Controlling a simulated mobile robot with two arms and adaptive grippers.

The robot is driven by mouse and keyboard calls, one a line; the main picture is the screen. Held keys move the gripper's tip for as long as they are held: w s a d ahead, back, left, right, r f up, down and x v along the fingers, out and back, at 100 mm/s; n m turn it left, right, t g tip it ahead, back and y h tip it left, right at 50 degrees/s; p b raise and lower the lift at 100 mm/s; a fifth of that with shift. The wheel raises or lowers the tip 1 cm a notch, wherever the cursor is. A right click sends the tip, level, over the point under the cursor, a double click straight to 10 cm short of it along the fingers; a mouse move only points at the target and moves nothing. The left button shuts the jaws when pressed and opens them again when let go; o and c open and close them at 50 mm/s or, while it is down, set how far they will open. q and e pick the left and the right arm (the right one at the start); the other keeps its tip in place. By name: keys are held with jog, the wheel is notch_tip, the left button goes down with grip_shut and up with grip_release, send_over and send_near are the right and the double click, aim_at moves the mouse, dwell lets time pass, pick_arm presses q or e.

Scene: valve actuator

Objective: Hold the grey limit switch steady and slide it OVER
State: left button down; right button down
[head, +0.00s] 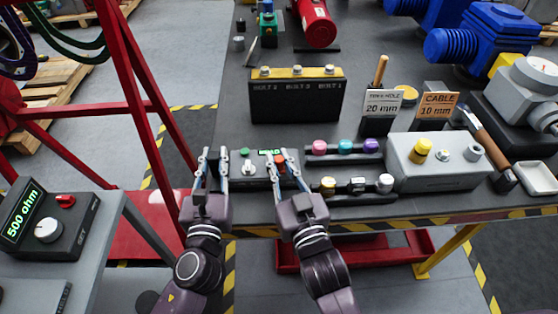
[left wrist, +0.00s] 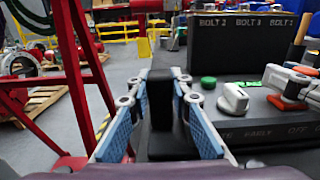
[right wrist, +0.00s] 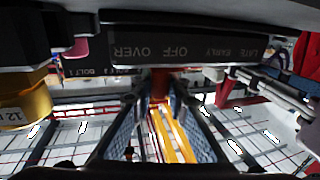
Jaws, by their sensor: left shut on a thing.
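The grey limit switch box (head: 250,182) lies at the bench's front edge, with a green button (left wrist: 208,82), a pale grey knob (left wrist: 233,98) and a red-orange slider (left wrist: 288,102). Its front label (right wrist: 175,50) reads LATE, EARLY, OFF, OVER. My left gripper (head: 213,158) is shut on a dark upright block (left wrist: 160,98) at the box's left end; whether the block is part of the box is unclear. My right gripper (head: 281,158) has its fingers apart on either side of the slider, which also shows in the right wrist view (right wrist: 160,82).
Right of the box are a rack of coloured knobs (head: 345,147), a lower rack (head: 357,187) and a light grey housing (head: 440,170). A black bolt block (head: 297,98) stands behind. A red frame (head: 130,80) rises on the left, near a 500 ohm meter (head: 50,222).

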aim_at(297, 166)
pick_arm(q)
jog(key=shift+d+f, duration=0.1)
jog(key=shift+f, duration=0.3)
pick_arm(e)
jog(key=shift+d, duration=1.8)
jog(key=c, duration=1.9)
grip_release()
jog(key=shift+d, duration=0.1)
jog(key=shift+s, duration=0.1)
jog(key=shift+s+f, duration=0.1)
jog(key=shift+s, duration=0.4)
pick_arm(q)
jog(key=shift+r, duration=0.1)
pick_arm(e)
jog(key=v, duration=1.1)
jog(key=shift+d, duration=0.1)
